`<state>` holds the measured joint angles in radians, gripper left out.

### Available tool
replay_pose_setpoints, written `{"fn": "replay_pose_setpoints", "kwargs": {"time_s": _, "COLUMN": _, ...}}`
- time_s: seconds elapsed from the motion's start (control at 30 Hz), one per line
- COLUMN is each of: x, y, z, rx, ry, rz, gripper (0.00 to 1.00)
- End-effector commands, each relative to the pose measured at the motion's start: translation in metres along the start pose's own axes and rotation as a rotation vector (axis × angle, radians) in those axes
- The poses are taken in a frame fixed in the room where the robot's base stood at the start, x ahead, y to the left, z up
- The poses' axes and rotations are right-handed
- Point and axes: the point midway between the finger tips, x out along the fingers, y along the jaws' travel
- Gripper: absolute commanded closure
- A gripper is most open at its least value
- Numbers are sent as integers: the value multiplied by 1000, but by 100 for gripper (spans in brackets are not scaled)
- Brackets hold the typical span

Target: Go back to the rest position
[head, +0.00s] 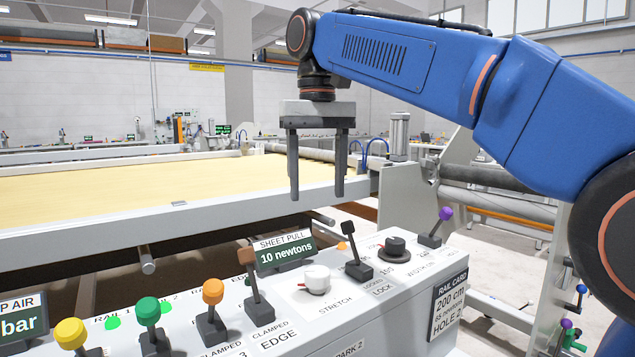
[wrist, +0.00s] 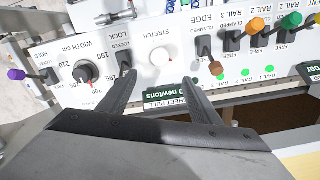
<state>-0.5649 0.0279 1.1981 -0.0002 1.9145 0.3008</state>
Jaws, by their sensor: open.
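My gripper (head: 316,193) hangs from my blue arm above the back edge of the control panel (head: 270,326) in the head view. Its two fingers point down and stand apart, with nothing between them. In the wrist view my gripper (wrist: 158,88) is seen from above, open, with its fingertips over the panel near the white stretch knob (wrist: 160,58). The stretch knob (head: 316,279) in the head view is below the fingers and apart from them.
The panel carries a black lock lever (head: 353,252), a width dial (head: 395,248), a purple-knobbed lever (head: 443,216), a brown lever (head: 251,275) and several coloured levers. A "10 newtons" display (head: 285,252) stands at its back edge. The frame with yellow sheet (head: 130,195) lies behind.

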Motion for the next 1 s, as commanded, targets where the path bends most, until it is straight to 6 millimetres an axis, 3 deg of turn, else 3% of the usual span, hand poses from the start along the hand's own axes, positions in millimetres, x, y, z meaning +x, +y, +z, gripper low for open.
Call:
{"fn": "replay_pose_setpoints", "kwargs": {"time_s": 0.2, "x": 2, "y": 4, "z": 2, "rx": 4, "ry": 4, "rz": -1, "gripper": 42}}
{"fn": "replay_pose_setpoints", "kwargs": {"time_s": 0.37, "x": 16, "y": 29, "z": 16, "rx": 25, "ry": 31, "rz": -8, "gripper": 42}}
{"fn": "replay_pose_setpoints", "kwargs": {"time_s": 0.67, "x": 78, "y": 99, "z": 67, "rx": 86, "ry": 126, "rz": -20, "gripper": 42}}
{"fn": "replay_pose_setpoints", "kwargs": {"time_s": 1.0, "x": 172, "y": 159, "z": 142, "rx": 156, "ry": 239, "rz": -11, "gripper": 42}}
